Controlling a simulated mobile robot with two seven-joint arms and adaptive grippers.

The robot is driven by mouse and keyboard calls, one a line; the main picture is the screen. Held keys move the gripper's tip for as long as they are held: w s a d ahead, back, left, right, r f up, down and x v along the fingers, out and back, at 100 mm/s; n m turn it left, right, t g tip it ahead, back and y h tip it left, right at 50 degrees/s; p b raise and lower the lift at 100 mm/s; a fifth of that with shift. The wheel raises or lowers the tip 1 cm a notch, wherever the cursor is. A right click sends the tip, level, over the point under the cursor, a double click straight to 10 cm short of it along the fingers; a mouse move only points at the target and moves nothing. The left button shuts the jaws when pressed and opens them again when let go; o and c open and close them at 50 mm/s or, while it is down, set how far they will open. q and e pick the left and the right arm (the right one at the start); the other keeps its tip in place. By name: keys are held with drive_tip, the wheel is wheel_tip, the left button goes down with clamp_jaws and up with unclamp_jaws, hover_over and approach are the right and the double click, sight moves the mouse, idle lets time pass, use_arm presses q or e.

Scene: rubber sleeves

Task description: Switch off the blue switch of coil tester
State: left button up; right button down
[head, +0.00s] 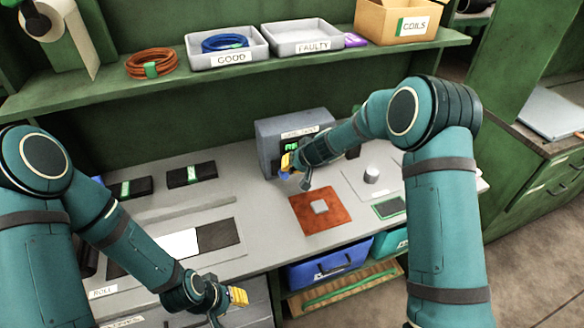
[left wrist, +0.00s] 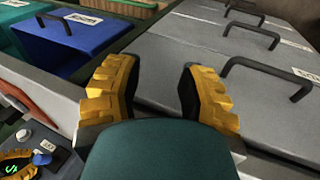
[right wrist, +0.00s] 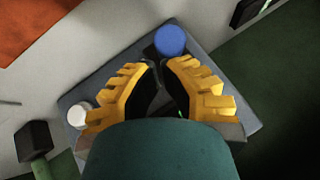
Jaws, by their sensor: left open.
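The coil tester (head: 270,133) is a grey box with a label and a green display at the back of the bench. Its round blue switch (right wrist: 171,40) shows just beyond my right fingertips in the right wrist view; whether they touch it I cannot tell. In the head view the blue switch (head: 284,175) is partly hidden by my right gripper (head: 289,162), which is in front of the tester.
A white knob (right wrist: 79,116) is also on the tester. A reddish square mat (head: 308,218) with a small grey block lies in front. Black cases (head: 191,174) lie to the left.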

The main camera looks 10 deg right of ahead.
drive_tip(key=shift+s+f, duration=0.1)
drive_tip(key=shift+s+f+b, duration=0.25)
drive_tip(key=shift+f+b, duration=0.3)
drive_tip(key=shift+b, duration=1.1)
drive_tip(key=shift+s+d+f+b, duration=0.1)
drive_tip(key=shift+s+f+b, duration=0.2)
drive_tip(key=shift+b, duration=0.5)
drive_tip(key=shift+s+f+b, duration=0.1)
drive_tip(key=shift+f+b, duration=0.3)
drive_tip(key=shift+b, duration=0.4)
drive_tip(key=shift+r, duration=0.1)
drive_tip(key=shift+r+p, duration=0.35)
drive_tip(key=shift+r, duration=0.35)
